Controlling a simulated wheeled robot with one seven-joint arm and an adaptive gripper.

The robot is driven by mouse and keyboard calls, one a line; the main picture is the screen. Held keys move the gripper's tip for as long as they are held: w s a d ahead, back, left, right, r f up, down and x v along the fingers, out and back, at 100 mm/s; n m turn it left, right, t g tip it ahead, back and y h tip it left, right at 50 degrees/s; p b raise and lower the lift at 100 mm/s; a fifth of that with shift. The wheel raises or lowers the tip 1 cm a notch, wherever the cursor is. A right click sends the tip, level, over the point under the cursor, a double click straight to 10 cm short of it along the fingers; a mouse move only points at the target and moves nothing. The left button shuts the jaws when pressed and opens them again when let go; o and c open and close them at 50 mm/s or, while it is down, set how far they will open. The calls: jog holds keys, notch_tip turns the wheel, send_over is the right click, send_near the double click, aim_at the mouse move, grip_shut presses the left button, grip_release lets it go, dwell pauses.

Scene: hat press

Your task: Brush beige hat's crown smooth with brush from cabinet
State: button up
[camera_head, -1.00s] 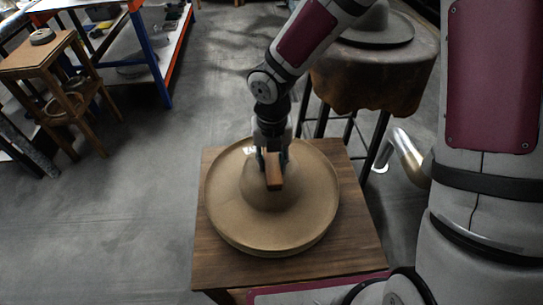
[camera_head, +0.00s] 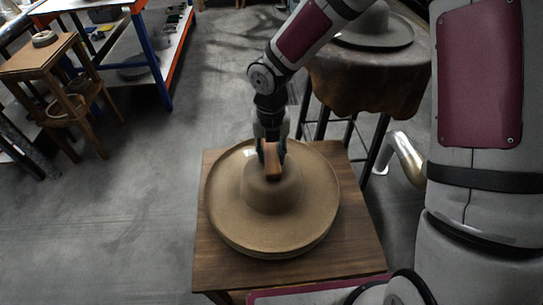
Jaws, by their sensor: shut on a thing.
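The beige hat (camera_head: 273,222) lies brim down on a small wooden table, its round crown facing up. My gripper (camera_head: 271,160) is over the far part of the crown, shut on a brush with a wooden back (camera_head: 274,173). The brush is at the top of the crown. Its bristles are hidden, so I cannot tell whether they touch the felt. Part of the crown's far side is hidden behind my gripper and the brush.
The wooden table (camera_head: 352,254) has bare margins around the hat. A stool with a leather cover (camera_head: 368,85) and a grey hat (camera_head: 377,28) stands behind it. A wooden stand (camera_head: 40,62) and blue-framed shelving (camera_head: 148,55) are at far left. The floor between is clear.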

aim_at(273, 163)
jog(key=shift+w, duration=0.35)
jog(key=shift+s, duration=0.1)
jog(key=shift+s+f+p, duration=0.1)
jog(key=shift+s+p, duration=0.6)
jog(key=shift+s, duration=1.5)
jog(key=shift+w, duration=2.35)
jog(key=shift+s+p, duration=0.8)
jog(key=shift+s, duration=1.45)
